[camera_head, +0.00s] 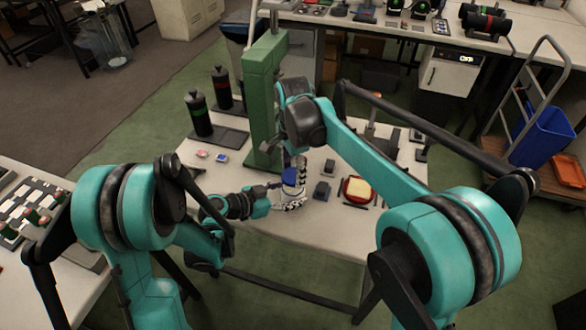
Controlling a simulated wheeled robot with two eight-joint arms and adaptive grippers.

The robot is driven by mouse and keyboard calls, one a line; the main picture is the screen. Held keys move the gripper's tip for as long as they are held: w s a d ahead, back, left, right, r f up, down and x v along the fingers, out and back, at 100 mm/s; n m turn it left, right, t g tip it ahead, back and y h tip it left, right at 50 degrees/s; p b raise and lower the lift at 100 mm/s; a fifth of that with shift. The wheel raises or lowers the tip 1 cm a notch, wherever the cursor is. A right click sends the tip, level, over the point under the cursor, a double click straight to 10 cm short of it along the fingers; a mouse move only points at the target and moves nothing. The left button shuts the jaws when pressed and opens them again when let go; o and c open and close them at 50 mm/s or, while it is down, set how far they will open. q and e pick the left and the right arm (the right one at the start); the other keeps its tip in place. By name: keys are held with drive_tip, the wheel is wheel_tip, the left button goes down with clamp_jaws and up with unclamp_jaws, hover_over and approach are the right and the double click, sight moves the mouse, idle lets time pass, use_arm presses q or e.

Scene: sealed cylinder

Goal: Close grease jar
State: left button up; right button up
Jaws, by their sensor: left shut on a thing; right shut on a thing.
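The grease jar (290,191) is a small pale cylinder standing upright on the white table, near its middle. A blue lid (289,177) shows at the jar's top. My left gripper (284,196) reaches in from the left at low height and is shut on the jar's body. My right gripper (297,172) points down from above and is shut on the lid. The fingers partly cover both things. At this size I cannot tell whether the lid sits fully down on the jar.
A green press-like column (262,95) stands right behind the jar. Two dark bottles (199,115) stand on trays at the back left. The table's front strip is clear.

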sight(293, 175)
drive_tip(key=shift+f, duration=0.2)
idle(0.4)
drive_tip(key=shift+f, duration=0.9)
drive_tip(key=shift+f, duration=0.55)
drive_tip(key=m, duration=0.7)
drive_tip(key=shift+m, duration=0.3)
drive_tip(key=m, duration=0.8)
drive_tip(key=shift+m, duration=0.3)
